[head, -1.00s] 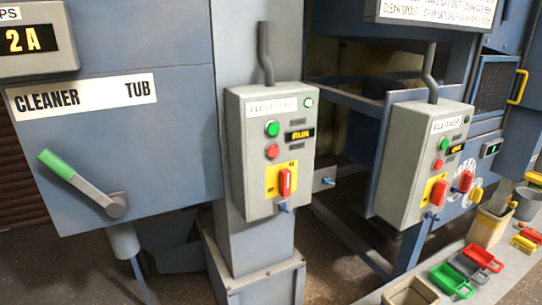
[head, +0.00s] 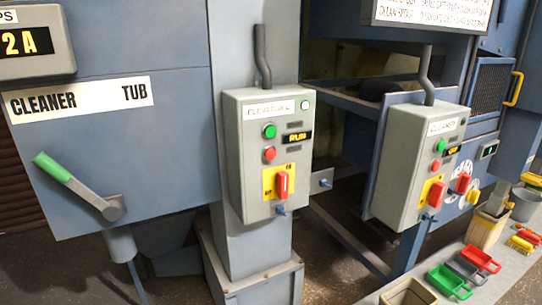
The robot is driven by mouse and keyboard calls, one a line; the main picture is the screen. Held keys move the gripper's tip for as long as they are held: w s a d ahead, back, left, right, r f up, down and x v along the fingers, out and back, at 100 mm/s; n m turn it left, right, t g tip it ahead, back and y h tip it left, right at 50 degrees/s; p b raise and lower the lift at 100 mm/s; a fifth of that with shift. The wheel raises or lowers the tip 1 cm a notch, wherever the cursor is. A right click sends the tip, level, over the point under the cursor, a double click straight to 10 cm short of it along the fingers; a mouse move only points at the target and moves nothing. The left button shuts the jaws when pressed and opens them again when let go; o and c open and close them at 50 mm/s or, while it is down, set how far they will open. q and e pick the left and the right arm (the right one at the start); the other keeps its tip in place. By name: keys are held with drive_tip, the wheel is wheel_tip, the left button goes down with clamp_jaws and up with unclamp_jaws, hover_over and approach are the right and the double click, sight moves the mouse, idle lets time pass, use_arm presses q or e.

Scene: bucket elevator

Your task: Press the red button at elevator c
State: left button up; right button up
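A grey control box (head: 262,155) is mounted on a blue column in the middle of the head view. Its label reads "ELEVATOR C" or similar, too blurred to be sure of the last letter. It has a green button (head: 269,131), a red button (head: 269,153) just below it, a small display (head: 299,137) reading "RUN", and a red rotary switch (head: 282,185) on a yellow plate. A second grey box (head: 418,165), labelled "CLEANER", stands to the right with its own green button and red button (head: 436,166). Neither gripper is in view.
A blue cabinet marked "CLEANER TUB" (head: 137,92) with a green-handled lever (head: 52,166) is at the left. A ledge at the lower right holds scoops, including a green scoop (head: 447,279) and a red scoop (head: 480,260), and a tan bin (head: 487,228).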

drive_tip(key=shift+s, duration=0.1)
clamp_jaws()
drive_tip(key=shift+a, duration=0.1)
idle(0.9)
